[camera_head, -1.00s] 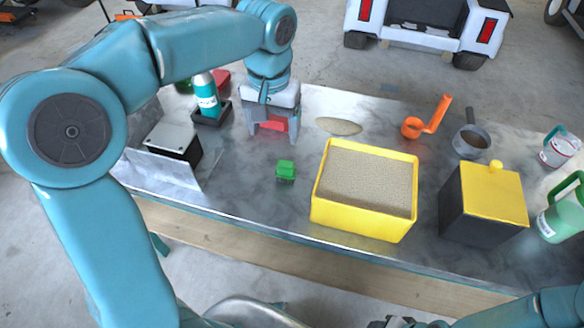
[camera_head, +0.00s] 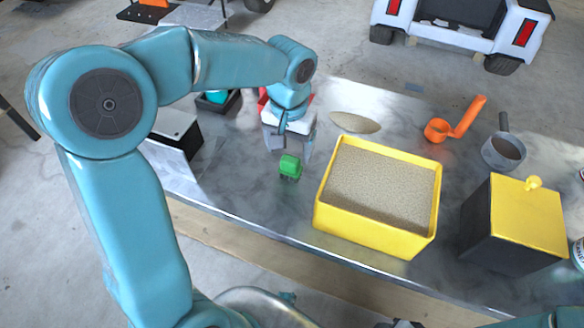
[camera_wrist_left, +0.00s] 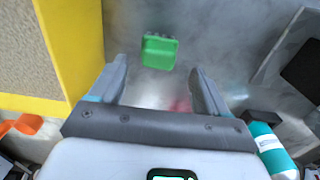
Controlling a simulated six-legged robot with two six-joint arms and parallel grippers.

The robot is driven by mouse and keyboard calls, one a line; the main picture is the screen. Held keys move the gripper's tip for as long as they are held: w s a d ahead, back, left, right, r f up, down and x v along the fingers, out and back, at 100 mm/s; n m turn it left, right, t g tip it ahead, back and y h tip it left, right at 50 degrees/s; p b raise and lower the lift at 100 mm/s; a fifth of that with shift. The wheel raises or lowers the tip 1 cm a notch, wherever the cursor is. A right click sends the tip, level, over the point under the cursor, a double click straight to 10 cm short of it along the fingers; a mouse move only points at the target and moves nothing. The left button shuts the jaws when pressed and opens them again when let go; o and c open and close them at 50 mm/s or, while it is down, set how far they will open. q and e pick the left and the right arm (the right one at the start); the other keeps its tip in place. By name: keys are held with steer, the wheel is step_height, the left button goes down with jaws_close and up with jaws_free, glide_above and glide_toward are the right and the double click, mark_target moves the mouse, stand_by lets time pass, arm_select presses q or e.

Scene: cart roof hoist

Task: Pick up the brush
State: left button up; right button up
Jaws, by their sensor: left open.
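The brush appears to be the small green block (camera_head: 290,166) with a dark underside, standing on the grey table left of the yellow sand box. It also shows in the wrist view (camera_wrist_left: 159,52), beyond the fingertips and roughly between their lines. My left gripper (camera_head: 289,146) is open and empty, pointing down just behind the brush. In the wrist view its two fingers (camera_wrist_left: 161,82) are spread, with a gap between them and the brush. A dark part at the bottom edge of the head view may be my right gripper; its jaws are hidden.
The yellow box of sand (camera_head: 328,218) stands close right of the brush. A black box with a yellow lid (camera_head: 525,215), an orange scoop (camera_head: 455,128) and a grey pot (camera_head: 503,152) are farther right. A dark box with a pale top (camera_head: 175,128) stands left. A sand patch (camera_head: 355,122) lies behind.

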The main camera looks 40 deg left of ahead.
mark_target(290, 159)
arm_select(q)
steer(key=shift+s+f, duration=0.15)
steer(key=shift+f, duration=0.5)
step_height(290, 159, down, 5)
steer(key=shift+r+b, duration=0.1)
steer(key=shift+b, duration=0.2)
steer(key=shift+d, duration=0.1)
steer(key=c, duration=1)
